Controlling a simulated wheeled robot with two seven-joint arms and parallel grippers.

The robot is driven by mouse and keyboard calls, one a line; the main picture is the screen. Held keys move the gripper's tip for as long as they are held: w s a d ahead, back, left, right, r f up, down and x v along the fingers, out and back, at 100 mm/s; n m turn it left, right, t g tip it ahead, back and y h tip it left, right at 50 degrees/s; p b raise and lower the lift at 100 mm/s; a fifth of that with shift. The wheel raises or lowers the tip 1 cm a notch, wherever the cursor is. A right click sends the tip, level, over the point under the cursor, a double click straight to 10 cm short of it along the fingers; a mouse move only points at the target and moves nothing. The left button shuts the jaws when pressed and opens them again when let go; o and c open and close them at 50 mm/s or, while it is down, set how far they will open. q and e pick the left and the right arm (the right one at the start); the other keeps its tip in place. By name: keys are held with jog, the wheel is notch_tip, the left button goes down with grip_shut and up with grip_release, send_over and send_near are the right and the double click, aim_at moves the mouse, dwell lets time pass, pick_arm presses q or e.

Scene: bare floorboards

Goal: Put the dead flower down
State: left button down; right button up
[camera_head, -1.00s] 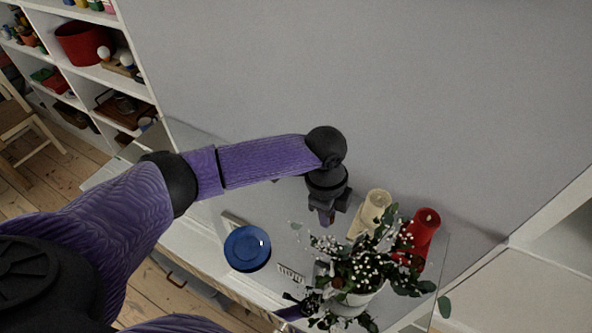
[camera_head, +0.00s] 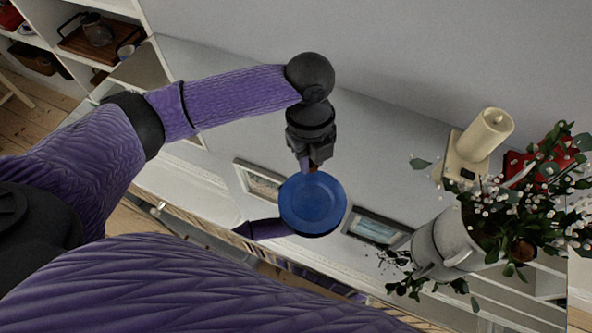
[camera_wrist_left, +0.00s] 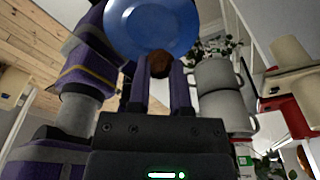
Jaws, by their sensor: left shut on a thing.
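The dead flower (camera_head: 311,169) is a small brown thing, mostly hidden between the fingers of my left gripper (camera_head: 310,161). It shows better as a brown lump at the fingertips in the left wrist view (camera_wrist_left: 158,64). My left gripper is shut on it and points down at the back edge of a round blue plate (camera_head: 312,205). The plate also fills the top of the left wrist view (camera_wrist_left: 155,25). I cannot tell whether flower and plate touch. My right gripper cannot be made out.
Two framed pictures (camera_head: 262,186) (camera_head: 376,231) lie beside the plate. The grey surface behind is clear.

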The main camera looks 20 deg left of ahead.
aim_at(311, 190)
pick_arm(q)
notch_tip(311, 190, down, 8)
jog(key=b, duration=0.2)
jog(key=shift+d+b, duration=0.1)
jog(key=shift+b, duration=0.3)
jog(key=shift+f, duration=0.15)
pick_arm(e)
jog(key=f, duration=0.1)
jog(key=s+d+f, duration=0.1)
jog(key=d+f, duration=0.1)
jog(key=shift+s+d, duration=0.1)
jog(key=shift+s, duration=0.15)
pick_arm(q)
jog(key=c, duration=0.8)
grip_release()
pick_arm(e)
jog(key=shift+a, duration=0.2)
